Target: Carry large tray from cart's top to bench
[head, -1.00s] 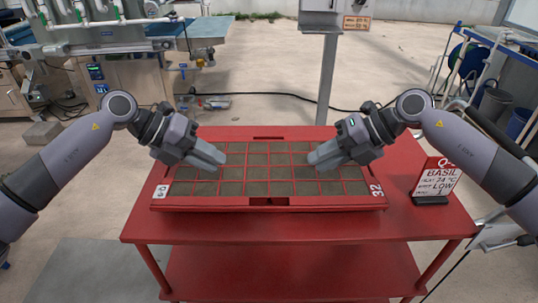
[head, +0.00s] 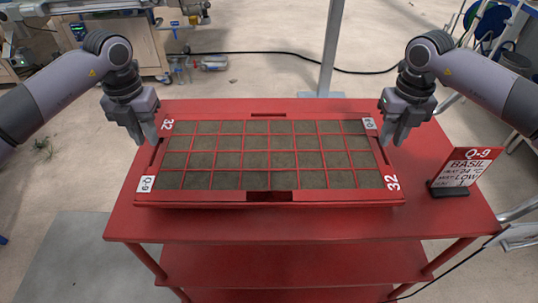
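The large red tray (head: 270,196) lies flat on the cart's top (head: 300,222). Its grid of cells is filled with dark soil, and it has labels "32" and "Q-9" at its corners. My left gripper (head: 146,138) points down at the tray's left end, with its fingers apart. My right gripper (head: 394,138) points down at the right end, also with its fingers apart. Both are close to the end walls; whether they touch them I cannot tell. The bench cannot be made out in view.
A sign reading "BASIL" (head: 467,170) in a dark foot stands on the cart right of the tray. A grey post (head: 331,50) rises behind the cart. A machine (head: 85,12) stands at the back left. A black cable (head: 270,54) crosses the floor behind.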

